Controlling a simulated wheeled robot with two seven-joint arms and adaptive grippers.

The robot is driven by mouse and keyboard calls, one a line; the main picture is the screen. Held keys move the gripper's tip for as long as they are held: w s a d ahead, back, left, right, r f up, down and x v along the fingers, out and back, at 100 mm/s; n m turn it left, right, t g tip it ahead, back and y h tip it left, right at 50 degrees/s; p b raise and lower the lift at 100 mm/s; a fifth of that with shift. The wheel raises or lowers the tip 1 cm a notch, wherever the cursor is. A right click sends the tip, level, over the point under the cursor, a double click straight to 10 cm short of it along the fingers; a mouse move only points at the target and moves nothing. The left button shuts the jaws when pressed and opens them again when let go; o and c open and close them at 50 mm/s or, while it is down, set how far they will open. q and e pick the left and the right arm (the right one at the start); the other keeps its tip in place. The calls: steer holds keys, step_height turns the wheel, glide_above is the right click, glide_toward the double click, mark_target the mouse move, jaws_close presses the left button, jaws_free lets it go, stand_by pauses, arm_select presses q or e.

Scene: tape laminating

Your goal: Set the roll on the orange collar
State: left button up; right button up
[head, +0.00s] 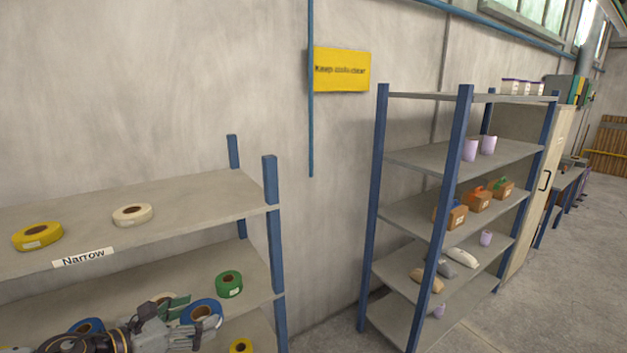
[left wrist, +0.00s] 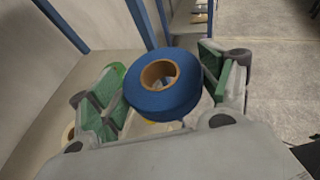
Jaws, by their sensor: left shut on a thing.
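A blue tape roll (head: 213,304) with a brown cardboard core is in my left gripper (head: 186,320), low in the head view in front of a shelf. In the left wrist view the blue roll (left wrist: 162,101) sits between the green finger pads, with its core opening facing the camera. My left gripper is shut on it. No orange collar can be made out in either view. My right gripper is not in view.
The shelf rack (head: 190,202) at left holds a yellow roll (head: 38,241) and a cream roll (head: 132,209) above a "Narrow" label (head: 84,258). A green roll (head: 229,290) lies on its lower shelf. A second rack (head: 415,205) stands right, with floor between.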

arm_select(q)
steer(key=d+f+n+t+y, duration=0.1)
steer(key=d+f+n+y, duration=0.1)
steer(key=f, duration=0.7)
steer(key=w+d+f+n+t+y, duration=0.1)
steer(key=d+f+n+y, duration=0.2)
steer(key=f, duration=0.6)
steer(key=shift+w+d+f+n+y, duration=0.3)
steer(key=shift+n+y, duration=0.4)
steer(key=shift+y, duration=0.3)
steer(key=shift+a, duration=0.1)
steer(key=shift+s+a+f+b, duration=0.1)
steer(key=shift+a+f+b, duration=0.2)
steer(key=shift+f+b, duration=0.35)
steer(key=shift+w+a+f+b, duration=0.1)
steer(key=shift+a+f+b, duration=0.15)
steer(key=shift+f+b, duration=0.4)
steer(key=shift+s+a+f+b, duration=0.1)
steer(key=shift+a+f+b, duration=0.2)
steer(key=shift+f+b, duration=0.35)
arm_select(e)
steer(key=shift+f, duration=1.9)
arm_select(q)
steer(key=shift+s+f, duration=0.25)
steer(key=shift+f, duration=0.7)
steer(key=shift+s+f, duration=0.25)
steer(key=shift+f, duration=0.7)
steer(key=shift+s+f, duration=0.25)
steer(key=shift+f, duration=0.7)
